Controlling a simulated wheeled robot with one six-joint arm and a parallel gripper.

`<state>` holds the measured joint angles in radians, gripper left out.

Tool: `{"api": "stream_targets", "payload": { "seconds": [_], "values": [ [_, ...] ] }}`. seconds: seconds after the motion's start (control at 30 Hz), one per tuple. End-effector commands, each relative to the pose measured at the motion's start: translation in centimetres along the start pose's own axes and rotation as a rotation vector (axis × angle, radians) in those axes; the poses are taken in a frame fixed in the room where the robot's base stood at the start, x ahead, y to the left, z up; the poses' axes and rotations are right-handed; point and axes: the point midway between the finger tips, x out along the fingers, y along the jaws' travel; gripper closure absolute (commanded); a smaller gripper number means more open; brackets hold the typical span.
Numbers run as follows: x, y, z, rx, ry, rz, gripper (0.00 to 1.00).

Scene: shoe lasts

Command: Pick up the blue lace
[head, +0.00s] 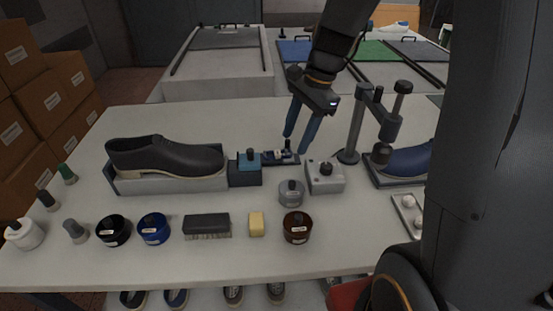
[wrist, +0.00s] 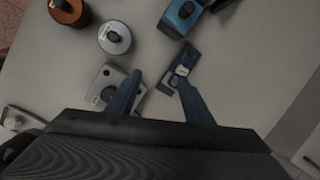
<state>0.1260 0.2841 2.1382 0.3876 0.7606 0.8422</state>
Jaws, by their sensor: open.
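The blue lace (head: 270,155) appears as a small dark-blue bundle with a pale band, lying on a small dark tray (head: 294,160) near the middle of the table. In the wrist view the lace (wrist: 186,62) lies by the tip of the right-hand finger, which covers part of it. My gripper (head: 296,143) is open and points down over the tray area. In the wrist view my gripper (wrist: 158,78) has nothing between its fingers, and the lace is not centred between them. I cannot tell the fingertips' exact height above the table.
A blue-topped block (head: 248,170) and a black shoe (head: 165,156) stand left of the tray. A grey box with a knob (head: 325,178) and a post stand (head: 352,130) are close on the right. Jars, a brush (head: 207,225) and a yellow block (head: 256,224) line the front.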

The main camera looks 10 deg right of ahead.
Motion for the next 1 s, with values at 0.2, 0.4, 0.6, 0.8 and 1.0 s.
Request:
{"api": "stream_targets", "payload": {
  "seconds": [0.2, 0.4, 0.6, 0.8, 1.0],
  "values": [
    [0.2, -4.4, -1.3, 0.361, -0.111, -0.022, 0.53],
    [1.1, -5.0, -1.2, 0.42, -0.132, -0.02, 0.53],
    [3.0, -5.0, -1.0, 0.417, -0.13, -0.021, 0.53],
    [5.6, -4.8, -1.2, 0.416, -0.129, -0.019, 0.53],
    [7.7, -4.9, -1.0, 0.415, -0.128, -0.02, 0.53]
  ]
}}
